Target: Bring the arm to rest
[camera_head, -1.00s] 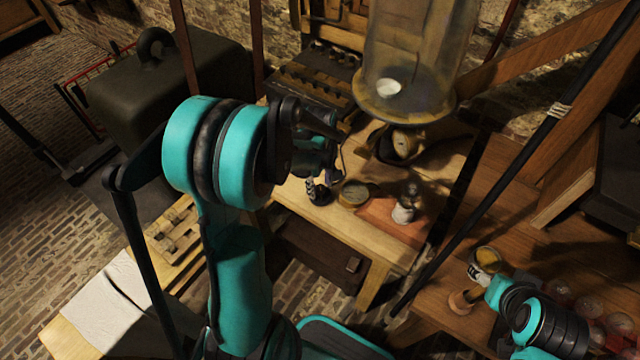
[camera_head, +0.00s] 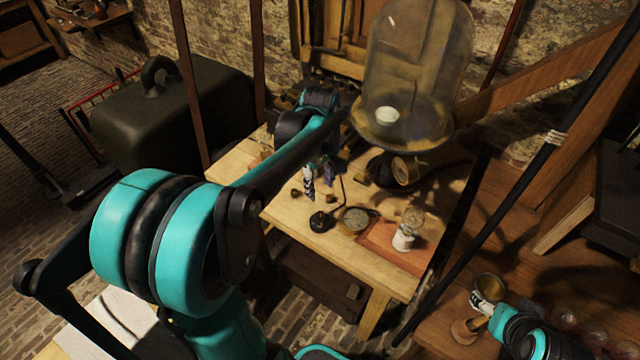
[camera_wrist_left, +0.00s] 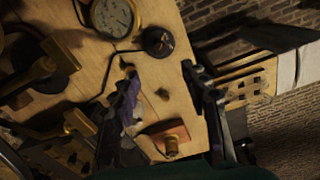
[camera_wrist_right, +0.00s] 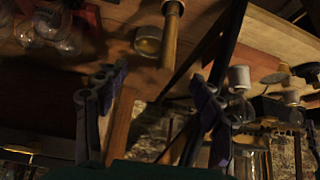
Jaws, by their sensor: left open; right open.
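My left gripper (camera_head: 318,178) is open and empty above the light wooden table (camera_head: 300,240), with its upper arm and elbow large at the left of the head view. Its spread fingers (camera_wrist_left: 160,85) show bare tabletop between them in the left wrist view, with a small dark lump there. My right gripper (camera_head: 484,306) is open at the lower right, beside a brass cup (camera_head: 488,288) and a wooden-handled piece (camera_head: 465,330). Its fingers (camera_wrist_right: 150,90) are apart in the right wrist view with nothing gripped; the handle rises beyond them.
A round gauge (camera_head: 355,218), a small black disc (camera_head: 321,221) and a small glass jar (camera_head: 403,238) stand on the table. A large glass bell (camera_head: 420,75) stands behind them. A thin dark pole (camera_head: 480,210) crosses between the two work surfaces. Glass bulbs (camera_head: 565,320) sit at lower right.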

